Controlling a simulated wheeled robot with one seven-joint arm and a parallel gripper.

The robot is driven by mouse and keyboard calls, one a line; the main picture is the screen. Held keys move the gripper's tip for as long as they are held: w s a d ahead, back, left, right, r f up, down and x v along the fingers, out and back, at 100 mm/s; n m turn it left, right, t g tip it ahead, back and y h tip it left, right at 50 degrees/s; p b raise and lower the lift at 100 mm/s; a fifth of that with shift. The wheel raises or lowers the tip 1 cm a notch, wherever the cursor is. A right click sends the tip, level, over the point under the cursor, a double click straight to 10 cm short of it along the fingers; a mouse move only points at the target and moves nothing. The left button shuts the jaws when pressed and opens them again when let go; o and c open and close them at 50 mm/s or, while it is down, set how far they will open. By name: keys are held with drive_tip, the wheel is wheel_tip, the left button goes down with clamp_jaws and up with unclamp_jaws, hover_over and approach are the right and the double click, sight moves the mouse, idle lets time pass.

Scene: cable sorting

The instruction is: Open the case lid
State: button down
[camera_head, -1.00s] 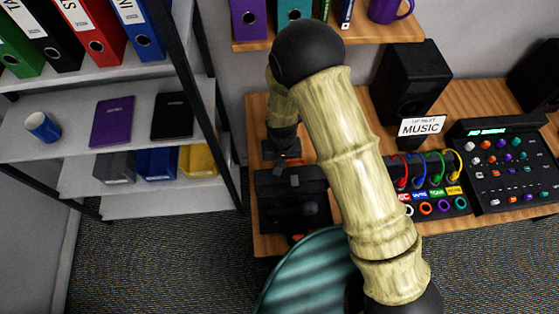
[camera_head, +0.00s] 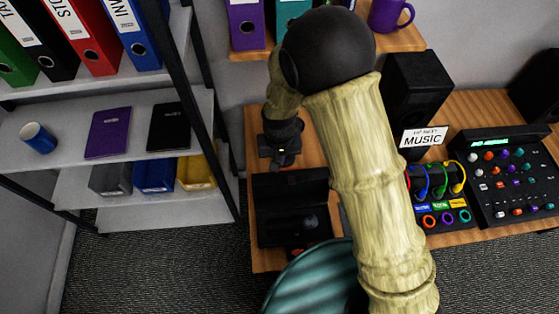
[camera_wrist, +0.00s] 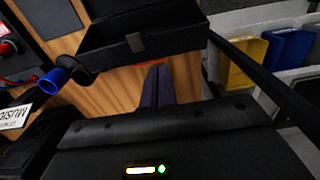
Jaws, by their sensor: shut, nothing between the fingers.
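The black case (camera_head: 292,232) sits at the left end of the wooden desk. Its lid (camera_head: 285,187) stands raised along the back side, and the dark inside shows in front of it. In the wrist view the lid (camera_wrist: 150,38) is at the top, with a small grey latch tab (camera_wrist: 135,42) on its edge. My gripper (camera_head: 284,161) is behind the lid, apart from it. Its fingers (camera_wrist: 157,72) are together and empty, over bare wood in the wrist view. A small dark object inside the case is hard to make out.
A panel with coloured cables (camera_head: 436,180), a mixer (camera_head: 502,172), a speaker (camera_head: 415,90) and a MUSIC sign (camera_head: 422,137) stand to the right. Shelves (camera_head: 60,130) with a dark upright stand close on the left. My arm hides part of the desk.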

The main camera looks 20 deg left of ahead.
drive_tip(key=shift+s+d+r, duration=0.15)
drive_tip(key=shift+s+r, duration=0.1)
drive_tip(key=shift+r, duration=0.3)
drive_tip(key=shift+s+d+r, duration=0.1)
drive_tip(key=shift+s+r, duration=0.1)
drive_tip(key=shift+r, duration=0.35)
drive_tip(key=d+r+m, duration=0.2)
drive_tip(key=d+r, duration=0.2)
drive_tip(key=d, duration=0.6)
drive_tip(key=d+r+m+t, duration=0.1)
drive_tip(key=d+r, duration=0.4)
drive_tip(key=d, duration=0.6)
drive_tip(key=s+d+r+m+t, duration=0.1)
drive_tip(key=d+r, duration=0.3)
drive_tip(key=d, duration=0.7)
drive_tip(key=shift+r+m, duration=0.3)
drive_tip(key=shift+m, duration=0.5)
drive_tip(key=shift+w+d, duration=0.1)
